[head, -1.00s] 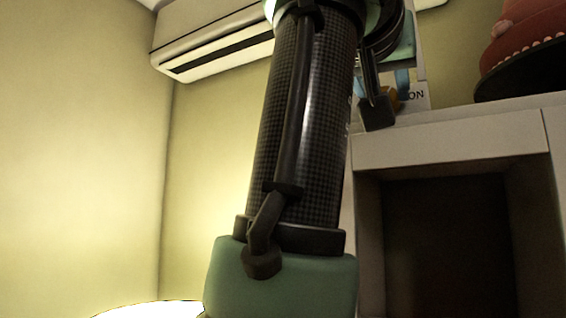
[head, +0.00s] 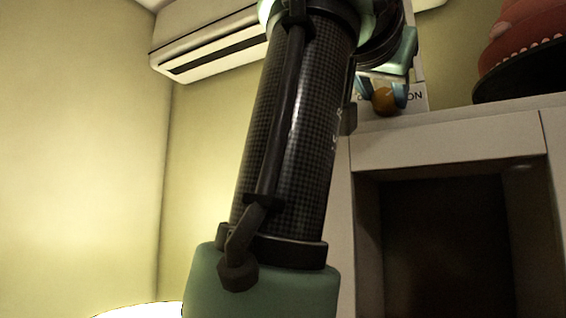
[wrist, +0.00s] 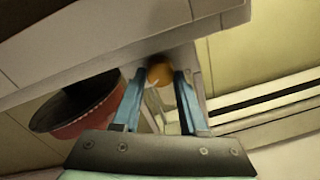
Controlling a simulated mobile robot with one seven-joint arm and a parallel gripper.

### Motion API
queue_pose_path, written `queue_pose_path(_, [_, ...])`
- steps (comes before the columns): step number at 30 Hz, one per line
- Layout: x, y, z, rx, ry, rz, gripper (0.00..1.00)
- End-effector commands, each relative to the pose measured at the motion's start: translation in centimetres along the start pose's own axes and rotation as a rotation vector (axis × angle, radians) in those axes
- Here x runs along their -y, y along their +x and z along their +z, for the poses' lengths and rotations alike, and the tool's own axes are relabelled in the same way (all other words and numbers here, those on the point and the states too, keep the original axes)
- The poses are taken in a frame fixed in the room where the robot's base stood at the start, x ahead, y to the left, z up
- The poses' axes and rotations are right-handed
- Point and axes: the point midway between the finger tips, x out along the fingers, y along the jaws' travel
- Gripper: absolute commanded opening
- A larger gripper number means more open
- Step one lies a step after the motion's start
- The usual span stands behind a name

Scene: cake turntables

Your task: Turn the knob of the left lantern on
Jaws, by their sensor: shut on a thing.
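A round orange-brown knob (head: 384,101) sits on a pale front panel (head: 418,97) on the ledge, with "ON" legible at its right. My gripper (head: 385,94) has one blue finger on each side of the knob and is shut on it. In the wrist view the knob (wrist: 160,74) shows between the tips of my gripper (wrist: 159,78). The knob's position mark cannot be made out. The rest of the lantern is mostly hidden by my arm and gripper.
The pale ledge (head: 450,143) runs over a dark recess (head: 445,240). A red tiered cake on a dark stand (head: 520,83) is at the right of the ledge. A bright glowing shape is at lower left.

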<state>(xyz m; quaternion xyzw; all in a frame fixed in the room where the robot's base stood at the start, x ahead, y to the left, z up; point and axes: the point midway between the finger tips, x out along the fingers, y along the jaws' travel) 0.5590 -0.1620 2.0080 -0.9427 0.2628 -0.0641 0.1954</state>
Motion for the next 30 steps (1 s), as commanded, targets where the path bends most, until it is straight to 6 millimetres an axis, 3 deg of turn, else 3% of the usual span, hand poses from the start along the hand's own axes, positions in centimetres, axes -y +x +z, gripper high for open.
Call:
queue_pose_path(9, [0.01,0.02,0.08,-0.006,0.128,-0.002,0.0])
queue_pose_path(24, [-0.01,0.02,0.08,-0.007,0.15,-0.001,0.0])
queue_pose_path(25, [-0.01,0.02,0.08,-0.007,0.149,-0.001,0.46])
queue_pose_path(30, [-0.02,0.02,0.07,-0.007,0.149,-0.001,0.73])
